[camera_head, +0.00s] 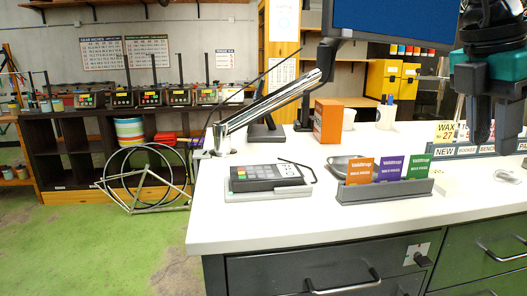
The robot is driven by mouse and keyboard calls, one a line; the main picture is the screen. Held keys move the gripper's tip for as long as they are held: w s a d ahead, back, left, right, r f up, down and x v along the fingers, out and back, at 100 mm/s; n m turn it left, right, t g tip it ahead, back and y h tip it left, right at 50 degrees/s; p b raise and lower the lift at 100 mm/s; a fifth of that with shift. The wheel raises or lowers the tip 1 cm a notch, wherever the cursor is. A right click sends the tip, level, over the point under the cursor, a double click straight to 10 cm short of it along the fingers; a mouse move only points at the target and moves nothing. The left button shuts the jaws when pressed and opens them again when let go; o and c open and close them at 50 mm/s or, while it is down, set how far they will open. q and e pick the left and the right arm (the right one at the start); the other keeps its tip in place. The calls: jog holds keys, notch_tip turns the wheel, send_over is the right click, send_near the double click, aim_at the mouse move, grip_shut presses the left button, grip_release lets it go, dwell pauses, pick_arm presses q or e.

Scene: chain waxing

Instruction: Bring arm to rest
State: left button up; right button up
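My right gripper (494,138) hangs at the upper right, fingers pointing down, above the right part of the white counter (300,220). Its two dark fingers are apart, with a gap between them, and I see nothing held in it. Above the fingers my arm shows dark and teal parts, cut by the picture's right edge. My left gripper is not in view.
On the counter are a card terminal (266,176), a grey holder (385,191) with orange, purple and green packets, a metal bowl (352,165), an orange box (328,121), a monitor on an arm (270,103), and a labelled rack (450,154).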

jog(key=s+d+f+m+y, duration=0.3)
jog(key=d+f+y, duration=0.5)
jog(key=d+f, duration=0.35)
jog(key=s+a+f+m+t+y, duration=0.1)
jog(key=s+f+m+y, duration=0.2)
jog(key=f, duration=0.4)
jog(key=s+a+f+m+t+y, duration=0.1)
jog(key=s+f+y, duration=0.2)
jog(key=f+y, duration=0.35)
jog(key=s+a+f+m+t+y, duration=0.1)
jog(key=a+f+m+t+y, duration=0.15)
jog(key=a+f, duration=0.35)
jog(key=w+a+f+m+t+h, duration=0.25)
jog(key=w+f+t+h, duration=0.35)
jog(key=w+t+h, duration=0.5)
jog(key=s+a+f+n+g+h, duration=0.1)
jog(key=s+a+f+g+h, duration=0.15)
jog(key=s+f, duration=0.4)
jog(key=s+a+f+g+h, duration=0.1)
jog(key=s+a+f+g, duration=0.2)
jog(key=f, duration=0.6)
jog(key=a+m, duration=0.5)
jog(key=a, duration=0.5)
jog(key=shift+s+a+f, duration=0.15)
jog(key=shift+a+f, duration=0.05)
jog(key=shift+f, duration=0.1)
